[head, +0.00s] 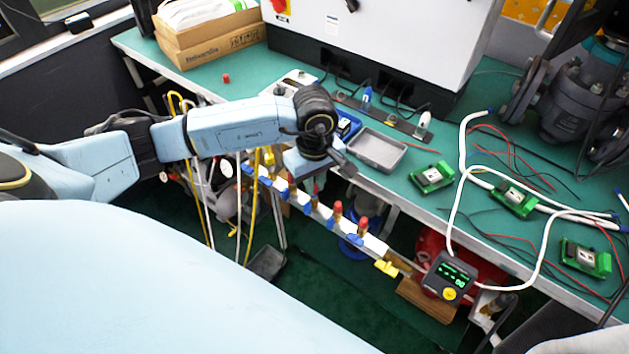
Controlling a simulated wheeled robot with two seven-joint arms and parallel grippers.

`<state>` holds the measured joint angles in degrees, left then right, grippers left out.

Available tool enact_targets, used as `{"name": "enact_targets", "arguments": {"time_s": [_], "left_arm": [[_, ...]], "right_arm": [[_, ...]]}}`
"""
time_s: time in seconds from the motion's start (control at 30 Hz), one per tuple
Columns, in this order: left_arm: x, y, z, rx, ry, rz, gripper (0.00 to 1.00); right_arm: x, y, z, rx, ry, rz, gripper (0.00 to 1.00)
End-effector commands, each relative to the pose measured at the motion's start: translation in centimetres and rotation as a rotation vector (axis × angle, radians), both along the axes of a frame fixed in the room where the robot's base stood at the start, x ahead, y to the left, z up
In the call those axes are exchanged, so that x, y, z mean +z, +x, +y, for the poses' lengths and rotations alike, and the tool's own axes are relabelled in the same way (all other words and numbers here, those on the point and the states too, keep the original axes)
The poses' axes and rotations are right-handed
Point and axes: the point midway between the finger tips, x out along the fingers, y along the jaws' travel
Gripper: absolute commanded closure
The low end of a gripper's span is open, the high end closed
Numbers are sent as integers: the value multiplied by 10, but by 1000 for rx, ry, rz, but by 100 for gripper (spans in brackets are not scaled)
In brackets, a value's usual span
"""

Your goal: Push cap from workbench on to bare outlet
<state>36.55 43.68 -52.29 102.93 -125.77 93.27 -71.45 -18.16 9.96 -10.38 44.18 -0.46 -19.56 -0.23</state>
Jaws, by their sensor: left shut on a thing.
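A small red cap (226,78) sits on the green workbench (262,88) at the back left. A pale manifold rail (376,246) runs along the bench's front, with brass outlets and blue handles. Red caps show on outlets toward its right part, such as one cap (337,208) and another cap (362,226). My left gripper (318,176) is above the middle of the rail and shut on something. A narrow dark red piece shows just below it; I cannot tell whether it is held or on an outlet. The bare outlet cannot be made out. My right gripper is not in view.
A grey tray (376,151) lies on the bench right of my left gripper. A cardboard box (215,40), a white cabinet (385,38), green modules with cables, and a large grey valve (578,98) crowd the bench.

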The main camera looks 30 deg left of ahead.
Motion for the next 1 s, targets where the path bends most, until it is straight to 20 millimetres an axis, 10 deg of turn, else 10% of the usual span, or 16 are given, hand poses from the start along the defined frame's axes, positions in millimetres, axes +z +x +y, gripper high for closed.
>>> {"name": "enact_targets", "arguments": {"time_s": [1.0], "left_arm": [[-4,0,0,-1,0,1,100]], "right_arm": [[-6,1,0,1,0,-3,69]]}}
